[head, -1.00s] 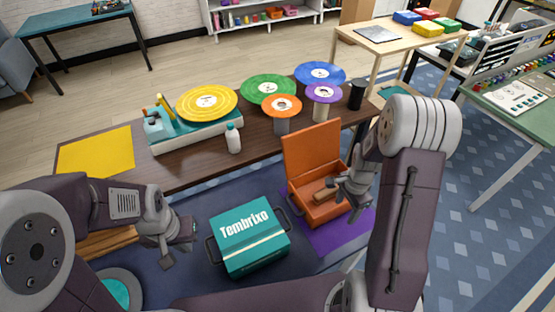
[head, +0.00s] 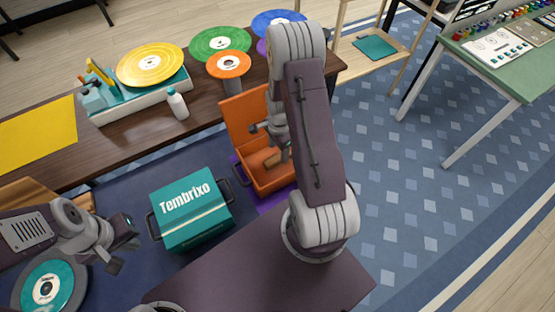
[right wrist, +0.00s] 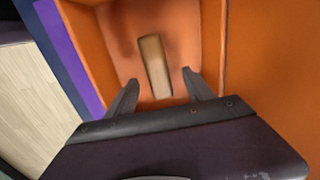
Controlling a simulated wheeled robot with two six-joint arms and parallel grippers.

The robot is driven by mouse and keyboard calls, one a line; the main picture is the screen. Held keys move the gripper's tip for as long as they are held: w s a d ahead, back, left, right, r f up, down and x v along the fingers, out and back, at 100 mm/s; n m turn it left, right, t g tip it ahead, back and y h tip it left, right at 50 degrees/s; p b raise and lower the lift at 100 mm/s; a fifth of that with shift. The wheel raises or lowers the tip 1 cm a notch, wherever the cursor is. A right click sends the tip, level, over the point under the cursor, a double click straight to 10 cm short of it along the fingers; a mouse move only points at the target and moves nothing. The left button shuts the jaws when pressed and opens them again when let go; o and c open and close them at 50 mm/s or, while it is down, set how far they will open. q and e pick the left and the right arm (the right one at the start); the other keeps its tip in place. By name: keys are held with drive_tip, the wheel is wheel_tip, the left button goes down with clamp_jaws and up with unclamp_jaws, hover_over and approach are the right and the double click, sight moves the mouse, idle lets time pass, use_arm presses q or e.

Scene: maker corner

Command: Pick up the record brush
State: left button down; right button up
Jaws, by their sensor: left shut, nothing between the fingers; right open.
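The record brush, a small wooden block with a dark side, lies inside the open orange box (head: 243,118). It shows in the head view (head: 272,160), partly hidden by my right gripper, and in the right wrist view (right wrist: 155,66). My right gripper (head: 284,152) is open over the box. In the right wrist view its fingers (right wrist: 160,77) point into the box, one on each side of the brush's near end, with gaps between them and the brush. My left gripper (head: 116,262) is shut and empty, left of the teal box.
A teal Tembrixo box (head: 192,212) stands left of the orange box. Behind is a brown table (head: 125,130) with a turntable (head: 140,95), a white bottle (head: 177,104) and coloured records on stands. A round teal record (head: 47,288) lies at lower left.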

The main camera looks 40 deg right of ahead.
sight(277, 157)
drive_tip(key=f, duration=0.4)
drive_tip(key=shift+s+a+f, duration=0.15)
drive_tip(key=shift+s+a, duration=0.05)
drive_tip(key=shift+a, duration=0.2)
drive_tip(key=shift+d+f, duration=0.1)
drive_tip(key=shift+f, duration=0.25)
drive_tip(key=shift+r, duration=0.1)
clamp_jaws()
drive_tip(key=shift+w+r, duration=0.1)
drive_tip(key=shift+r, duration=0.45)
wheel_tip(277, 157, up, 3)
drive_tip(key=shift+f, duration=0.1)
drive_tip(key=s+a+r, duration=0.7)
drive_tip(key=s, duration=0.2)
drive_tip(key=shift+s, duration=0.2)
